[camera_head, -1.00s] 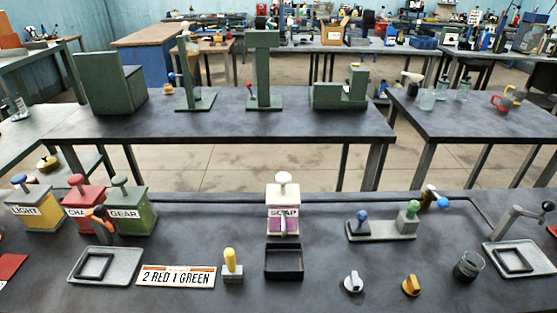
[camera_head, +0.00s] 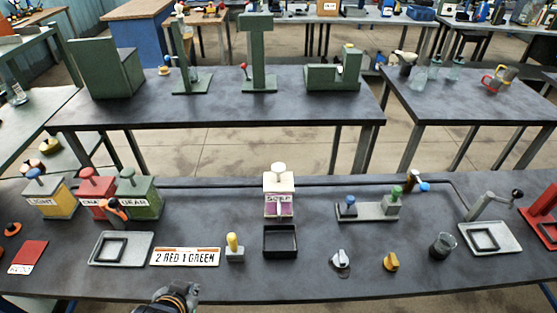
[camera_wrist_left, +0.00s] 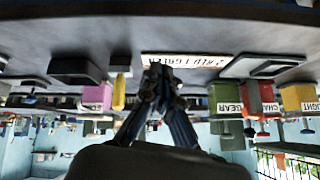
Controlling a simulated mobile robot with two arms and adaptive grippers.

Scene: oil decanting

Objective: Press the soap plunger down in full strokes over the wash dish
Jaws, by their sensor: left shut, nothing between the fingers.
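The soap dispenser (camera_head: 279,205), a cream box with a purple front and a SOAP label, stands upright at the back middle of the near table. Its white plunger (camera_head: 279,168) is up on top. The black square wash dish (camera_head: 281,252) sits on the table directly in front of it. My left gripper (camera_head: 188,289) is at the table's front edge, left of the dish and well apart from it. In the left wrist view, which is upside down, its fingers (camera_wrist_left: 160,72) are together and empty. The dispenser's purple front (camera_wrist_left: 92,98) shows there too. My right gripper is out of sight.
LIGHT, red and GEAR (camera_head: 138,196) dispensers stand at the back left. Two knobs (camera_head: 340,260) and a dark cup (camera_head: 443,246) are at the right. The front middle is clear.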

